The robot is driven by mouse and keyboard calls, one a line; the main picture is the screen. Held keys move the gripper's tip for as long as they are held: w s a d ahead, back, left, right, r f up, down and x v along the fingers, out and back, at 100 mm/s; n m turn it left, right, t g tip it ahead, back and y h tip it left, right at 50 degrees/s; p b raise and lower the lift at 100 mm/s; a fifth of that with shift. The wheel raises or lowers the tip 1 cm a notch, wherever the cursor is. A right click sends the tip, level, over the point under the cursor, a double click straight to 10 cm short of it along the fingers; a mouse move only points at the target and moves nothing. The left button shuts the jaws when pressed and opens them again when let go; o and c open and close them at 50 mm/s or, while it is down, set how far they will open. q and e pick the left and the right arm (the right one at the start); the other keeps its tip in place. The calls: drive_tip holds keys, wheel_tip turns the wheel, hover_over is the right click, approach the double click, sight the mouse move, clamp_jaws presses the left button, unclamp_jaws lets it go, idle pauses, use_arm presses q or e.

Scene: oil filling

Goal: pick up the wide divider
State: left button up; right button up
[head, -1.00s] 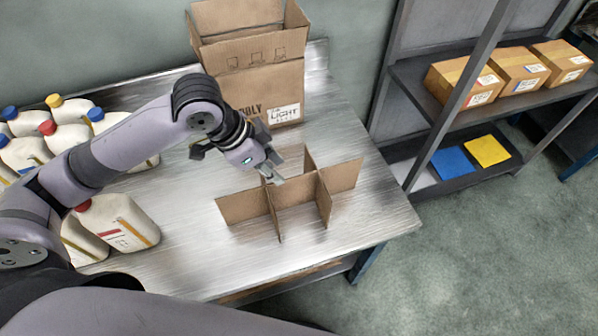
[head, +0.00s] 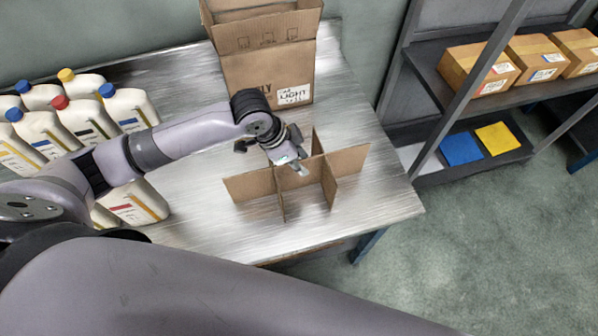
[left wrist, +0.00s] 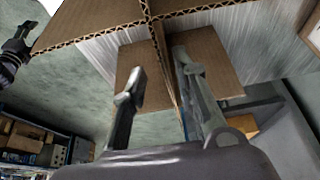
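The wide divider (head: 347,160) is brown cardboard with crossing upright panels. It stands on the metal table (head: 380,205), right of the table's middle. My left gripper (head: 301,170) is over its long panel, between the two crossings. In the left wrist view the fingers of my left gripper (left wrist: 160,72) are apart, with a thin panel of the divider (left wrist: 100,14) between them. A gap shows beside the left finger; contact at the right finger is unclear. A dark part at the left edge looks like my right gripper (left wrist: 17,46); its fingers are not clear.
An open cardboard box (head: 268,72) stands behind my left gripper. Several white bottles (head: 130,106) with coloured caps crowd the table's left side. A shelf (head: 440,85) with boxes (head: 478,70) stands to the right. The table's front right is bare.

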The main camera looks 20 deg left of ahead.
use_arm(q)
drive_tip(key=x, duration=0.1)
drive_tip(key=p+x, duration=0.1)
drive_tip(key=x, duration=0.3)
drive_tip(key=shift+w+a, duration=0.2)
drive_tip(key=shift+a, duration=0.1)
use_arm(e)
drive_tip(key=shift+s+d+r, duration=0.2)
drive_tip(key=shift+s+r, duration=0.6)
drive_tip(key=shift+s, duration=0.2)
use_arm(q)
drive_tip(key=shift+f+p, duration=0.1)
drive_tip(key=shift+p, duration=0.2)
use_arm(e)
drive_tip(key=shift+w, duration=0.2)
use_arm(q)
drive_tip(key=shift+f, duration=0.2)
use_arm(e)
drive_tip(key=shift+w+r, duration=0.1)
drive_tip(key=shift+r, duration=0.05)
use_arm(q)
drive_tip(key=shift+c, duration=0.4)
clamp_jaws()
